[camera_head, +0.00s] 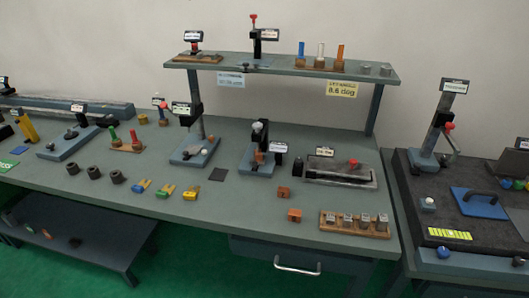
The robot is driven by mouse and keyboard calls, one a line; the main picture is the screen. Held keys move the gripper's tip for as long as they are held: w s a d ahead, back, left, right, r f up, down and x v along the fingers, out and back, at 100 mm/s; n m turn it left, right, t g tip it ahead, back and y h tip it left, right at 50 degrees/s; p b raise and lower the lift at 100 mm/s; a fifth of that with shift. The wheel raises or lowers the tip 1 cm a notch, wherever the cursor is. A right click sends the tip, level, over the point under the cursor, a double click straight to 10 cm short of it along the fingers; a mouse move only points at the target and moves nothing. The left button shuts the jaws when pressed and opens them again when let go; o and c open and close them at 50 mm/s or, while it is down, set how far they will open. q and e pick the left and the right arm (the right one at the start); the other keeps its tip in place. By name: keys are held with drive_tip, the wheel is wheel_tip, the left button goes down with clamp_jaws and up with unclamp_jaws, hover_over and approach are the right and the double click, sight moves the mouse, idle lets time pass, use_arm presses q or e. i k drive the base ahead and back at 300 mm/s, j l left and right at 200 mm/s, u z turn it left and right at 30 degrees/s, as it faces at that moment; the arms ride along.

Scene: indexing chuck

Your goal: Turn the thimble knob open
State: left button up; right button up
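I cannot single out the thimble knob for certain at this size. A small device with a blue base (257,165), a dark upright and a pale round knob (258,127) stands mid-bench, with a black label block beside it. Neither of my grippers shows in the head view.
The long grey-green bench (225,205) has a raised shelf (285,68) at the back. Orange blocks (284,192), a wooden tray of metal pieces (356,225) and dark rings (94,172) lie near the front. A dark side table (410,215) stands right.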

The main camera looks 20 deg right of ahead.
sight(257, 126)
drive_tip(key=i+z, duration=0.1)
drive_tip(key=z, duration=0.3)
drive_tip(key=i+z, duration=0.1)
drive_tip(key=z, duration=0.25)
drive_tip(key=i+j+z, duration=0.1)
drive_tip(key=z, duration=0.3)
drive_tip(key=i+j+z, duration=0.1)
drive_tip(key=z, duration=0.25)
